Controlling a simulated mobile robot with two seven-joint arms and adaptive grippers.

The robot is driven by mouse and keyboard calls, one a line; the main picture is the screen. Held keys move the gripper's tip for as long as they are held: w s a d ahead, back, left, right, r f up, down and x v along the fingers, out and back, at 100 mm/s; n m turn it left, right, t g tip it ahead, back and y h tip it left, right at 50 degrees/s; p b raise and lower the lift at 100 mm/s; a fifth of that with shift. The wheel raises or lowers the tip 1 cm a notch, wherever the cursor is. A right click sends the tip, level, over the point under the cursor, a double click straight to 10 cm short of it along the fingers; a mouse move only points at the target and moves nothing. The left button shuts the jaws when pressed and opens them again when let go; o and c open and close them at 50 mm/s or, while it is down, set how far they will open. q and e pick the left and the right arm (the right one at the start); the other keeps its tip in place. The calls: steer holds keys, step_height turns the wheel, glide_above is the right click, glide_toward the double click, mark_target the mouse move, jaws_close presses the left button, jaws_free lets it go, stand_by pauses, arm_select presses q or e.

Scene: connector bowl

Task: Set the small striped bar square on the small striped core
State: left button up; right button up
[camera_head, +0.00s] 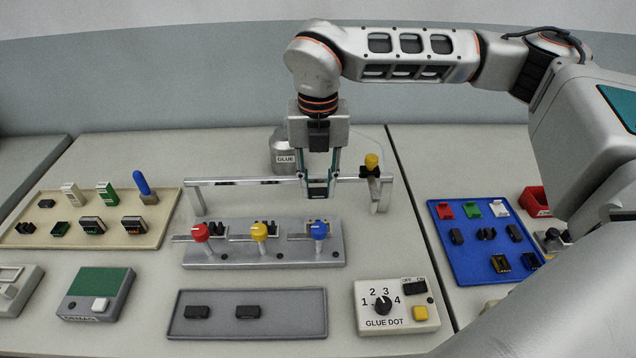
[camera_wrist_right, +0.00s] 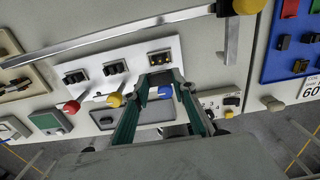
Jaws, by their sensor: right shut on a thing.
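My right gripper (camera_head: 318,192) hangs upright over the right-hand station of the grey clamp fixture. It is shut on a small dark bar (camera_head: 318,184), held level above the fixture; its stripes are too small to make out. Below sits a small core with a pale yellowish part (camera_head: 316,222), at the station with the blue knob (camera_head: 319,230). It also shows in the wrist view (camera_wrist_right: 160,58), just beyond the fingertips (camera_wrist_right: 162,84). A clear gap shows between bar and core. My left gripper is not in view.
The fixture's red (camera_head: 201,232) and yellow (camera_head: 259,231) knobs stand to the left, with dark cores behind. A metal rail (camera_head: 245,181) runs behind the gripper, near the glue pot (camera_head: 284,155). A grey tray (camera_head: 290,322) with two black bars and a glue-dot box (camera_head: 396,306) lie in front.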

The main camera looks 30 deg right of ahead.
steer(key=shift+f+b, duration=0.8)
steer(key=shift+f, duration=0.45)
steer(key=shift+f+b, duration=1.75)
steer(key=shift+f, duration=1.25)
steer(key=o, duration=1.2)
step_height(320, 180, up, 12)
